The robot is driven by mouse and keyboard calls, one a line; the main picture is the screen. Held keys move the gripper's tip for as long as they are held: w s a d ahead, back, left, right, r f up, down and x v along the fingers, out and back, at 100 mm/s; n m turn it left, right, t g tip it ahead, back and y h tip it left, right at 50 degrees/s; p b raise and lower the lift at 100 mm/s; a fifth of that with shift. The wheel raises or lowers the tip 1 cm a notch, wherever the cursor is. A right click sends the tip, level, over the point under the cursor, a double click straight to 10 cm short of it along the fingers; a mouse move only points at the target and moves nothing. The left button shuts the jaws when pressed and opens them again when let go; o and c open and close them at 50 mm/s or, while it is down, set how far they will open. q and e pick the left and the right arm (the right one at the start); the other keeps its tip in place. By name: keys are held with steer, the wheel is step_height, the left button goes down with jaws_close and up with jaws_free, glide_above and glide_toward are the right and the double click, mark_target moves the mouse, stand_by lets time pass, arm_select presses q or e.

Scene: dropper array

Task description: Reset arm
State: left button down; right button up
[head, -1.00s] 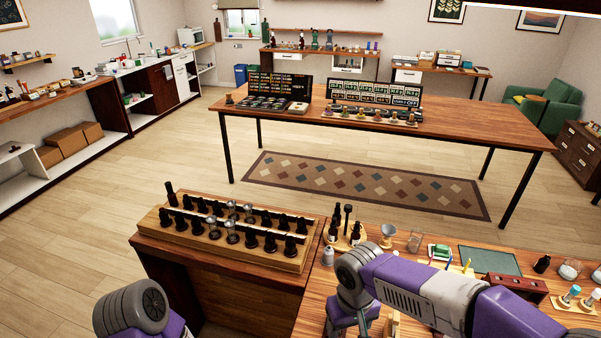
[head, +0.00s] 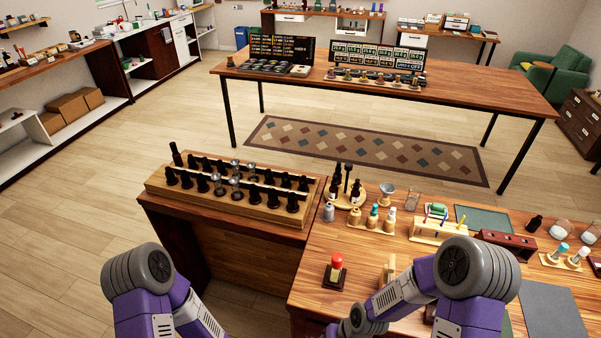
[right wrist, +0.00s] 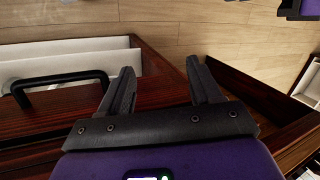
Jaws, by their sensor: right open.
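My right gripper (right wrist: 160,85) shows in the right wrist view with its two dark fingers apart and nothing between them. Below it are dark red-brown wood panels and light floor. In the head view my right arm (head: 440,285) bends down over the front of the right-hand table, and its gripper is hidden. My left arm (head: 150,285) stands at the lower left of the head view. The left gripper is out of the picture.
A wooden rack (head: 165,187) of dark dropper bottles stands on the left cabinet. The right-hand table (head: 305,285) holds a red button (head: 337,262), a small bottle stand and a funnel (head: 387,192). A black handle (right wrist: 60,80) is near the gripper in the right wrist view.

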steer(key=s+d+f+m+b, duration=0.1)
steer(key=s+f+b, duration=0.1)
steer(key=f+b, duration=0.2)
steer(key=s+f+m+t+b, duration=0.1)
steer(key=s+f+b, duration=0.2)
steer(key=f, duration=0.8)
steer(key=shift+s+d+b, duration=0.35)
steer(key=shift+b, duration=0.3)
stand_by(1.5)
